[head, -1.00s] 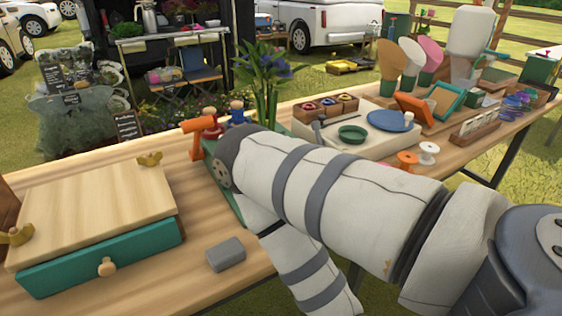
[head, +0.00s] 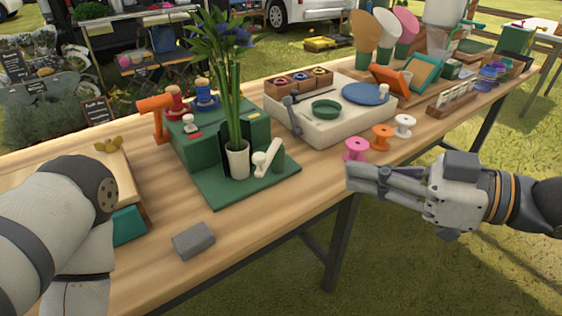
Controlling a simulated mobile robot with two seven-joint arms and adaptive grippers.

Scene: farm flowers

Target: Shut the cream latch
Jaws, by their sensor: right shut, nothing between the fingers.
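The cream latch (head: 267,158) is a short light lever with a round knob end. It stands tilted up and to the right on a green stand (head: 245,188), beside a white cup (head: 236,160) that holds tall blue flowers (head: 222,40). Whether it touches the dark green post beside it I cannot tell. My right gripper (head: 352,178) is shut and empty, pointing left, to the right of the stand near the table's front edge and apart from the latch. My left arm shows at the lower left; its gripper is not in view.
A grey block (head: 194,240) lies on the table in front of the stand. Pink (head: 355,149), orange and white spools stand behind my right gripper. A cream tray (head: 320,128) with a green dish is behind the stand. A wooden box with a teal drawer (head: 129,226) is partly hidden by my left arm.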

